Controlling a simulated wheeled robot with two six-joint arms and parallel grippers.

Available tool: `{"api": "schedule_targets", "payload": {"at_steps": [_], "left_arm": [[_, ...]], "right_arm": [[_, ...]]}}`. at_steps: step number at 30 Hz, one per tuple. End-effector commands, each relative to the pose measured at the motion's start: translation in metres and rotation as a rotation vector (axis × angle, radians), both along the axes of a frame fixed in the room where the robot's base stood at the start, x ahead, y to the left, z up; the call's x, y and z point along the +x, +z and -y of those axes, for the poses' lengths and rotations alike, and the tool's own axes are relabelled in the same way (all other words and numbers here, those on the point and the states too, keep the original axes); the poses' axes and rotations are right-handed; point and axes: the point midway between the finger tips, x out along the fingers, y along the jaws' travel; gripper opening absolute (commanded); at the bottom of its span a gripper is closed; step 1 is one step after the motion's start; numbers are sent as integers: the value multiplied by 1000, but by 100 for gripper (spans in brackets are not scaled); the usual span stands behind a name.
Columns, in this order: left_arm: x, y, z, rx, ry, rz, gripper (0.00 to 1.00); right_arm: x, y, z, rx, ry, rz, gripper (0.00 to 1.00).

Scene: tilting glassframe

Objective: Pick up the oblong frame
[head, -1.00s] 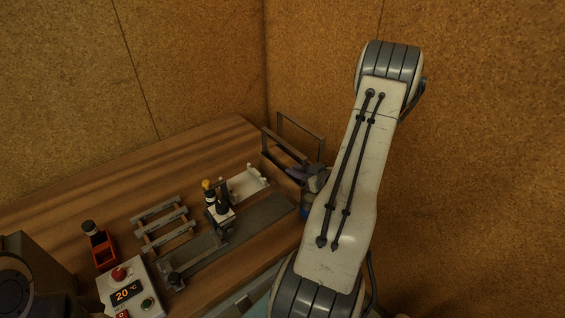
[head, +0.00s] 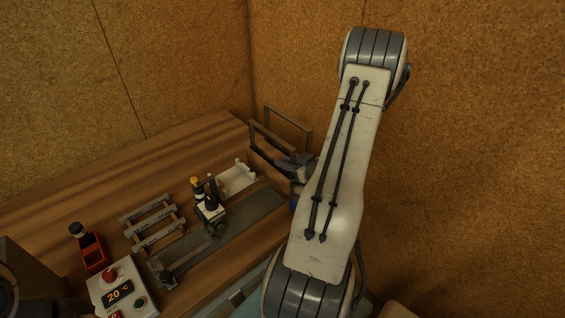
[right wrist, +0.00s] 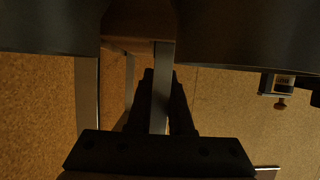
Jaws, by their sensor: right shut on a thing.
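The oblong frame is an open rectangle of thin grey metal bars (head: 277,141), seen in the head view above or at the back right of the wooden table. It is tilted, and I cannot tell whether it touches the table. My right gripper (head: 290,163) is at its near lower side, partly hidden by my right arm. In the right wrist view, the dark fingers of my right gripper (right wrist: 160,90) are closed around a grey bar of the frame (right wrist: 160,60). Another bar of the frame (right wrist: 87,95) runs to the left. My left gripper is not in view.
The wooden table (head: 60,195) carries a slatted rack (head: 150,222), a grey plate with a clamp fixture (head: 208,212), a white tray (head: 238,178), a red holder (head: 93,252) and a control box reading 20 °C (head: 122,290). Cork walls (head: 180,60) stand close behind and right.

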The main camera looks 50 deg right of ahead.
Motion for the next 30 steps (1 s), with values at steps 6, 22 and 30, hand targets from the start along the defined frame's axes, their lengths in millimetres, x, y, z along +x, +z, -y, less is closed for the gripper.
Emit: {"api": "schedule_targets", "payload": {"at_steps": [6, 22, 30], "left_arm": [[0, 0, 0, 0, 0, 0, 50], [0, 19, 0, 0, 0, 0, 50], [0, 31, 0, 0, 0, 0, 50]], "right_arm": [[0, 28, 0, -6, 0, 1, 0], [0, 177, 0, -14, 1, 3, 0], [0, 245, 0, -8, 1, 2, 0]]}}
